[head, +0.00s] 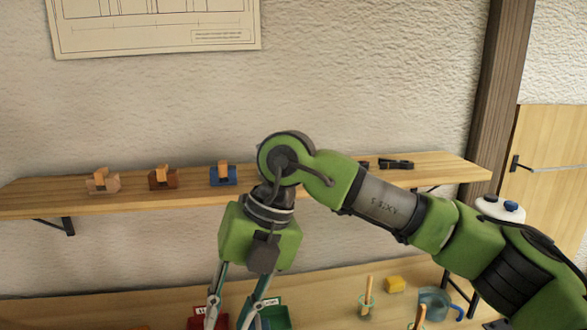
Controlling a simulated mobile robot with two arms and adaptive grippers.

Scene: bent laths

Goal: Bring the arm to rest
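My green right arm (390,208) comes in from the right and bends down at a round joint in front of the shelf. Its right gripper (232,308) points down over the lower bench. Its two finger links stand apart where they show, but the tips are cut off by the lower picture edge. I cannot tell whether it is open or holds anything. My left gripper is not in view.
A wall shelf (60,193) carries a beige block (103,182), a brown block (163,180), a blue block (222,176) and dark items (396,164).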

